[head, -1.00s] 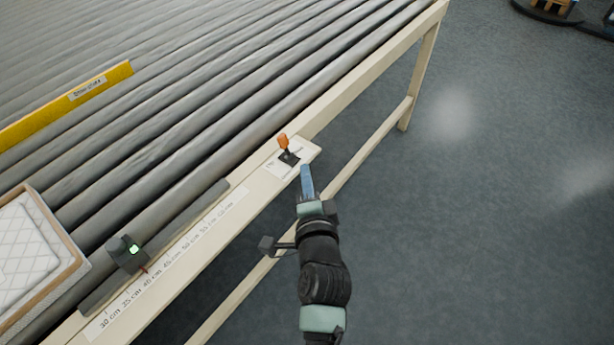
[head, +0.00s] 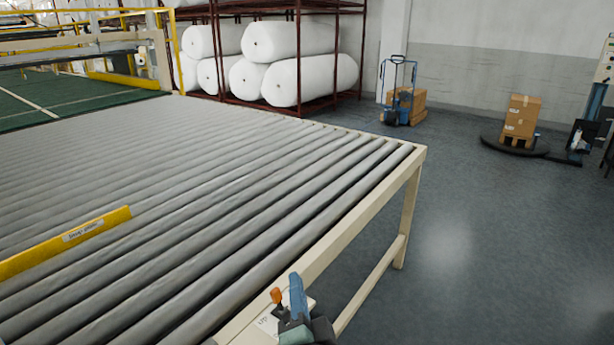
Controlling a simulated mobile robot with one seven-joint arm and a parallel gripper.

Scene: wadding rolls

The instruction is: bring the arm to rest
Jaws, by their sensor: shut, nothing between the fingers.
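My gripper (head: 297,294) shows at the bottom of the head view, with blue fingers shut and nothing between them. It is by the near edge of the roller table (head: 318,262), beside a small lever with an orange knob (head: 276,296). The lever stands on a white labelled plate (head: 266,324) on the table's frame. I cannot tell whether the fingers touch the lever. Most of my arm is below the picture.
A yellow labelled bar (head: 70,246) lies across the rollers at left. White wadding rolls (head: 310,80) fill a dark red rack at the back. A blue hand truck (head: 398,92) and a boxed pallet (head: 520,120) stand beyond. The floor (head: 470,240) at right is clear.

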